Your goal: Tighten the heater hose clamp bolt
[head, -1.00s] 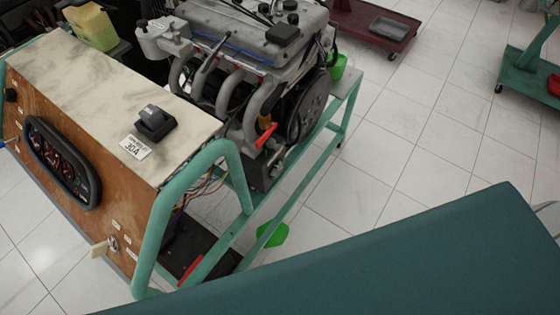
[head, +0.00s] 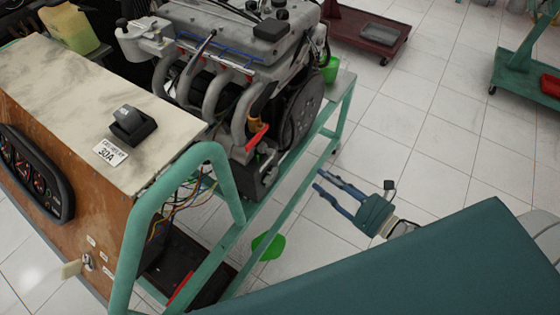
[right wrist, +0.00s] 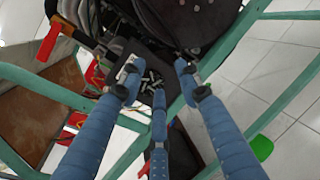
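The engine (head: 240,50) sits on a green-framed trainer stand (head: 290,195). A red piece (head: 257,138) with an orange-brown part above it is on the engine's near side; the red piece also shows in the right wrist view (right wrist: 47,42). I cannot make out the heater hose clamp bolt for certain. My right gripper (head: 321,180) is open and empty, to the right of the stand, its fingers pointing at the engine. In the right wrist view its spread blue fingers (right wrist: 158,80) lie over a dark box and small silver pieces (right wrist: 150,80). My left gripper is out of view.
A control panel box (head: 100,190) with gauges and a black switch (head: 133,124) stands at the left. A green piece (head: 268,245) is low by the stand. A maroon cart (head: 360,35) is behind. Tiled floor (head: 420,130) is open to the right.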

